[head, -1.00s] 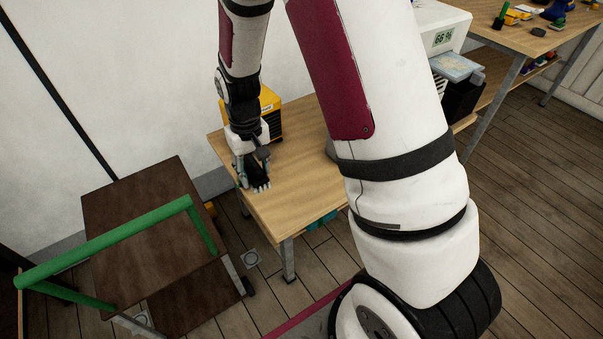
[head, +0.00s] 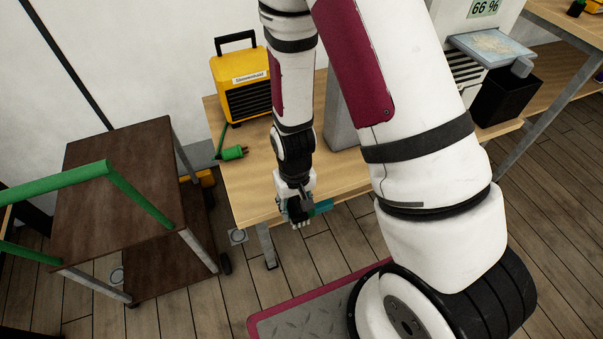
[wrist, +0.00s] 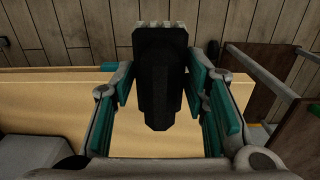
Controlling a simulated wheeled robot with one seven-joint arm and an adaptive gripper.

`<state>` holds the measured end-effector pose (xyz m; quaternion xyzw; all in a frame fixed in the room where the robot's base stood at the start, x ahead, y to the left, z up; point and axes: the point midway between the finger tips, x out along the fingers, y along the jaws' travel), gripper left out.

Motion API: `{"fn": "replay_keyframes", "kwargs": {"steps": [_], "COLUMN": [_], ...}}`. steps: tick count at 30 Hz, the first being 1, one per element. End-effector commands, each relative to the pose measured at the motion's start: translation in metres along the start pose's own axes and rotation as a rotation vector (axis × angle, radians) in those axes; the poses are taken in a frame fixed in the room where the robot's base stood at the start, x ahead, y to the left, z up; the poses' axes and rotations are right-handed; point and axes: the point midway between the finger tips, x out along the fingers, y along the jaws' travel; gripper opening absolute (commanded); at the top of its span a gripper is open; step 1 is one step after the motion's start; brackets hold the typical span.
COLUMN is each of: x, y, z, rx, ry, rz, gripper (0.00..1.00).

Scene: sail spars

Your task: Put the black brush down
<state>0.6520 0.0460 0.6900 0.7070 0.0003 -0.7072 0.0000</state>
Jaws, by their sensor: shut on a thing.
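The black brush (wrist: 160,85) has a dark body and a pale bristle row at its far end in the wrist view. My gripper (wrist: 165,70) has teal pads on both sides of the brush and is shut on it. In the head view the gripper (head: 303,208) hangs at the front edge of the wooden table (head: 245,190), with the brush (head: 296,212) small and partly hidden in it. In the wrist view the bristle end reaches past the table edge, over the floor. Whether the brush touches the table cannot be told.
A yellow heater (head: 240,85) and a green plug (head: 233,153) are on the table's left part. A grey block (head: 342,115) stands behind my arm. A brown cart (head: 115,185) with a green handle is at left. The table's front left is clear.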

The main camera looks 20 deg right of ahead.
Motion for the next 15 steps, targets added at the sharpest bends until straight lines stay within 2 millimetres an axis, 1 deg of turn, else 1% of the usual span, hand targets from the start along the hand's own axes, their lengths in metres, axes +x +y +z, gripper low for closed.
{"fn": "replay_keyframes", "kwargs": {"steps": [3,9,12,15], "x": [0.003,0.008,0.010,0.011], "y": [0.009,0.025,0.032,0.038], "z": [-0.027,-0.073,-0.096,-0.114], "rx": [0.003,0.003,0.004,0.001], "ry": [0.005,0.003,0.004,0.002], "rz": [0.000,0.001,0.001,0.001], "gripper": [0.19,0.19,0.19,0.19]}}
